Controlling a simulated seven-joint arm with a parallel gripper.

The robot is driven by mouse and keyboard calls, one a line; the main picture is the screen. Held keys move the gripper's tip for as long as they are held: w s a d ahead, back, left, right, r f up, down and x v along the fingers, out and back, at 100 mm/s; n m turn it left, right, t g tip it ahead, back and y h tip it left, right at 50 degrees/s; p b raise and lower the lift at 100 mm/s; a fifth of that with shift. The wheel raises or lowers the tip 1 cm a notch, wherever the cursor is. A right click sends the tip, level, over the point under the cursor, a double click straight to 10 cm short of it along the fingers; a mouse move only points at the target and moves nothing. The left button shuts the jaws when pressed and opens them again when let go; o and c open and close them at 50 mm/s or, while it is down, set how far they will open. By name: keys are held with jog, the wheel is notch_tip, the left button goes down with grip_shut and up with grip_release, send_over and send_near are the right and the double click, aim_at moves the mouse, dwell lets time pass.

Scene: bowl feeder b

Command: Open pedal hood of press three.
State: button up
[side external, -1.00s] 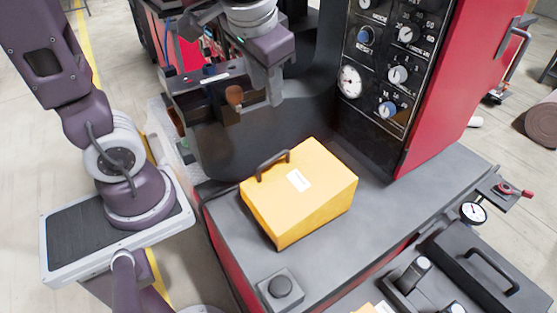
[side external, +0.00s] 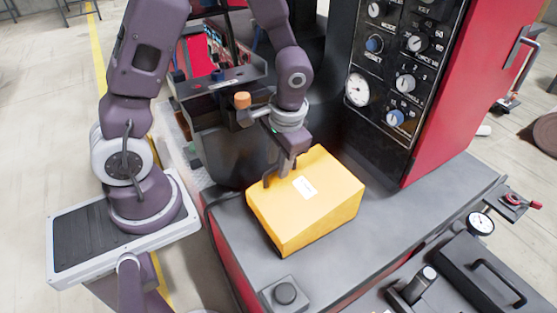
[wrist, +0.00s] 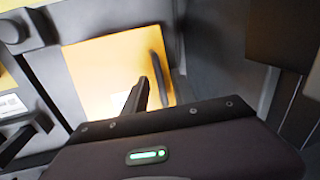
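The pedal hood is a closed yellow box (side external: 320,212) with a white label, lying on the grey press bed in the side view. Its dark bar handle (side external: 267,180) stands on the left part of its top, partly hidden by my gripper (side external: 284,166). My gripper points down right at the handle. In the wrist view the yellow hood (wrist: 105,75) fills the upper left, with its dark handle (wrist: 159,65) near its right edge. A dark finger of my gripper (wrist: 140,97) reaches beside the handle. The finger gap and any contact are unclear.
A black control panel (side external: 405,75) with knobs and a gauge rises behind the hood. A black push button (side external: 285,293) sits in front of it. An orange knob (side external: 242,100) stands left of my arm. The bed right of the hood (side external: 420,195) is clear.

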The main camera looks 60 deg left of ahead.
grip_shut()
dwell(1.3)
